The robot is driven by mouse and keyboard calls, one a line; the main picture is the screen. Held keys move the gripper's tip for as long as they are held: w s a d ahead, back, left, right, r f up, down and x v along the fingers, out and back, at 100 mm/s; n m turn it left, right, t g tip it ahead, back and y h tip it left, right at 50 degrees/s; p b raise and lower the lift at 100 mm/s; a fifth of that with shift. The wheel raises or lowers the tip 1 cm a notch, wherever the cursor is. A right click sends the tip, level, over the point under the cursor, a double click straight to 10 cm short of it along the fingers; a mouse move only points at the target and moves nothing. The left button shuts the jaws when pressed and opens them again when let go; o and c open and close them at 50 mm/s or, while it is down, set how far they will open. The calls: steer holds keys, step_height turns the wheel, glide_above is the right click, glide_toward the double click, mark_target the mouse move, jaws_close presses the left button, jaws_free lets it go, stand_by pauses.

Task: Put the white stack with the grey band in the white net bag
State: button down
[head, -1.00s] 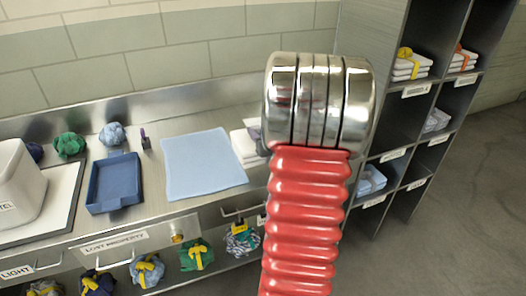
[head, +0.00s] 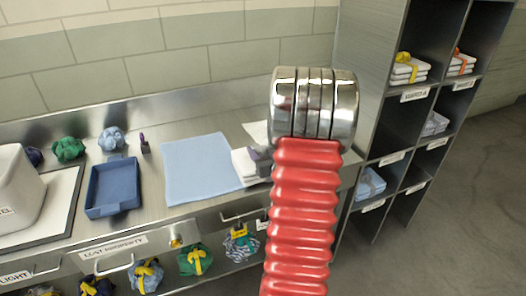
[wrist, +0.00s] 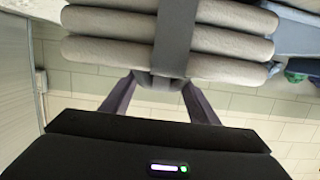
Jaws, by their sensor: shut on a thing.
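The white stack (head: 245,168) shows at the right edge of the light blue cloth, partly hidden by my red arm. In the wrist view the white stack (wrist: 105,48) fills the top as thick folded layers, with the grey band (wrist: 175,40) around its middle. My gripper (wrist: 160,82) is shut on the stack at the band; its grey fingers also show in the head view (head: 262,157). A flat white thing (head: 257,131) lies behind the stack; I cannot tell whether it is the white net bag.
The light blue cloth (head: 198,165), a blue tray (head: 113,188) and a small dark bottle (head: 144,144) are on the steel counter. Green (head: 68,149) and blue (head: 111,138) bundles stand behind. A cubby shelf (head: 372,110) rises at right; tied bundles hang or sit below the counter.

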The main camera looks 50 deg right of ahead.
steer(key=shift+f, duration=0.25)
steer(key=shift+f, duration=0.4)
steer(key=shift+s+a+f, duration=0.1)
steer(key=shift+a+f, duration=0.05)
steer(key=shift+f, duration=0.4)
steer(key=c, duration=0.7)
jaws_free()
steer(key=shift+a, duration=0.1)
steer(key=shift+r, duration=0.55)
steer(key=v, duration=1.2)
steer(key=shift+d+r, duration=0.2)
steer(key=shift+r, duration=0.1)
